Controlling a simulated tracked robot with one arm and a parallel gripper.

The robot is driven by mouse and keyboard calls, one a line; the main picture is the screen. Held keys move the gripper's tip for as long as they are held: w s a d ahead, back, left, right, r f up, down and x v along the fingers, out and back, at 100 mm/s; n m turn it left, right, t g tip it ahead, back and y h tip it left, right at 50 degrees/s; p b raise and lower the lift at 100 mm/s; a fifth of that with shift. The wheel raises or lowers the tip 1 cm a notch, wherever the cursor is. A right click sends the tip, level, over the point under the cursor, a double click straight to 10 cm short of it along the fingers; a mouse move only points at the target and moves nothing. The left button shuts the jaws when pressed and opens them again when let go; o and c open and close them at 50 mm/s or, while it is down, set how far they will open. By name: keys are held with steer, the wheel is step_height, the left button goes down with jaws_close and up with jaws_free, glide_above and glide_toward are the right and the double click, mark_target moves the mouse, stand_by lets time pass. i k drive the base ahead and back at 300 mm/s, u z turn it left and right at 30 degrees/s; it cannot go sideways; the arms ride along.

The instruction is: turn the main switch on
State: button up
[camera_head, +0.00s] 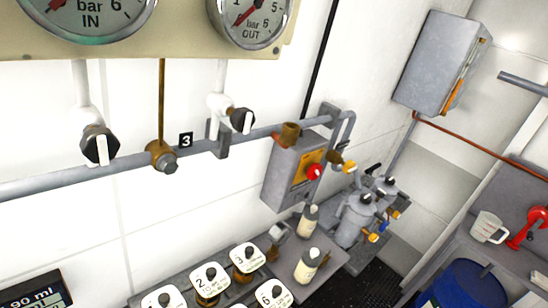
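A grey box (287,176) is mounted on the white wall near the middle of the view. Its right-hand face carries an orange-yellow plate (304,164) with a red knob (314,172), which looks like a rotary main switch. I cannot read its label or tell which position the knob is in. A larger grey cabinet (437,62) hangs at the upper right, with an orange part (454,95) on its side, seen edge-on. My gripper is not in view.
A grey pipe (75,173) with black-knobbed valves (99,144) runs along the wall below two gauges (250,17). Below stand numbered jars (209,281), bottles (307,265) and metal canisters (356,217). A blue drum (462,285) and white jug (487,227) are lower right.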

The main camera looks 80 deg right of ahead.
mark_target(314, 170)
steer(key=z, duration=2.15)
